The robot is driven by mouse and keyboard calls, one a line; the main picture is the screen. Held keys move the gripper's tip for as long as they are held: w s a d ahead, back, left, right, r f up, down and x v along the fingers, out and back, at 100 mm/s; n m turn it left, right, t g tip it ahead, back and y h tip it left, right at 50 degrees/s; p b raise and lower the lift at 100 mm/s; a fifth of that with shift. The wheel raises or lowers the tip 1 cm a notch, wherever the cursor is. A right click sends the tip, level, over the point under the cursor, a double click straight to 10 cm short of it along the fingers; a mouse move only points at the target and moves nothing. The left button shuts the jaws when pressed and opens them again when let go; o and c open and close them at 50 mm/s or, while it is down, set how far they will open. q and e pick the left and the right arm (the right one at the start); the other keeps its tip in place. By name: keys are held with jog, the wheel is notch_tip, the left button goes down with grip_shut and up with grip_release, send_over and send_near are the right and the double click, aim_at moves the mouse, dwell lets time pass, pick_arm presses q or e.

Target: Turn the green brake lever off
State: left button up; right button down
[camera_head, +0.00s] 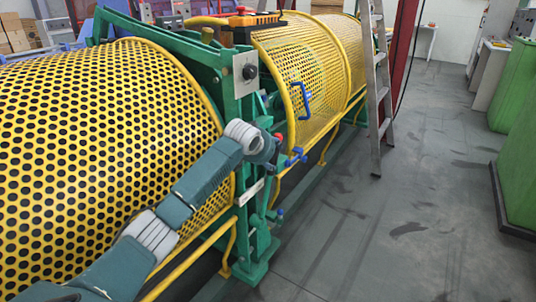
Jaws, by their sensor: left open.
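My left arm reaches in from the lower left, and my left gripper (273,151) is at the front of the green machine frame. The gripper is small and dark in this view; it is open. A red knob (279,136) shows right beside its fingers, partly behind them. Green bars (260,205) run down below the gripper. I cannot tell for sure which green part is the brake lever, as the gripper and wrist cover some of that area. Contact between fingers and lever cannot be made out. My right gripper is not in view.
Yellow perforated guards (95,115) flank the green frame (225,85). Blue handles (296,156) sit just right of the gripper. A stepladder (376,95) leans by the far guard. The grey floor (400,215) to the right is clear; a green cabinet (518,140) stands at the right edge.

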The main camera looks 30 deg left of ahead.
pick_arm(q)
jog(key=shift+v, duration=1.15)
jog(key=shift+f, duration=0.1)
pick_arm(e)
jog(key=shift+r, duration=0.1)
